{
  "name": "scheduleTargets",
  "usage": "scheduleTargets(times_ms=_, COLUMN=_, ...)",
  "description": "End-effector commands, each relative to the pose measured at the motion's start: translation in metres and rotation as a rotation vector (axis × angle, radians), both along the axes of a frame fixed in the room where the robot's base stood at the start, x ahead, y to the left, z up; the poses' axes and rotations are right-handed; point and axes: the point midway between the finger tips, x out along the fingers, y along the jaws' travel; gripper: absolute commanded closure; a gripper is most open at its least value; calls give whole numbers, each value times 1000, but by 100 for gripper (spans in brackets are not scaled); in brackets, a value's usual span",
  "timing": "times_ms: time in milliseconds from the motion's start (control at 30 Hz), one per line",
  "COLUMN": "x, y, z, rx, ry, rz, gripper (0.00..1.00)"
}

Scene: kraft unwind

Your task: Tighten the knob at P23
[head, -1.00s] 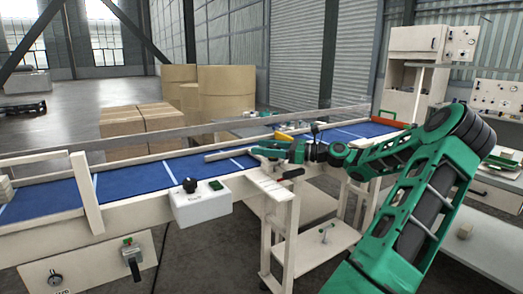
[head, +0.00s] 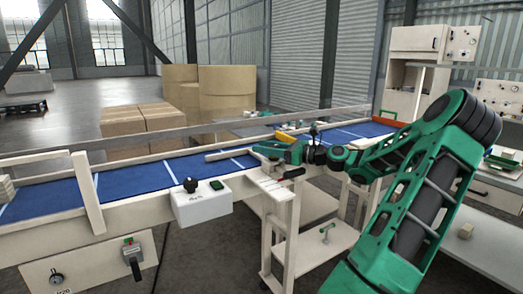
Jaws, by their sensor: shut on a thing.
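My gripper (head: 268,155) is at the front edge of the blue conveyor belt, above a pale stand, with my green arm reaching in from the right. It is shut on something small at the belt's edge. The held thing is hidden by the fingers and too small to make out, and I cannot read a P23 label there. A black round knob (head: 190,184) stands on a white box (head: 203,206) at the belt's near side, left of my gripper and apart from it. The label on that box is too small to read.
The blue belt (head: 135,180) runs across, with a pale bar (head: 228,153) near my gripper. A black and red handle (head: 293,174) sits just below it. A front panel (head: 95,267) carries a dial and a switch. A pale cart (head: 325,243) stands below.

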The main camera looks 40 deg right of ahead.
Motion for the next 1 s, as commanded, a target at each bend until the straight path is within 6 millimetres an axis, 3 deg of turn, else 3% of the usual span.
scheduleTargets(times_ms=500, x=3, y=-13, z=2, rx=-9, ry=-2, rz=-468, gripper=84)
scheduleTargets(times_ms=1000, x=2, y=-21, z=5, rx=-7, ry=-9, rz=-735, gripper=84)
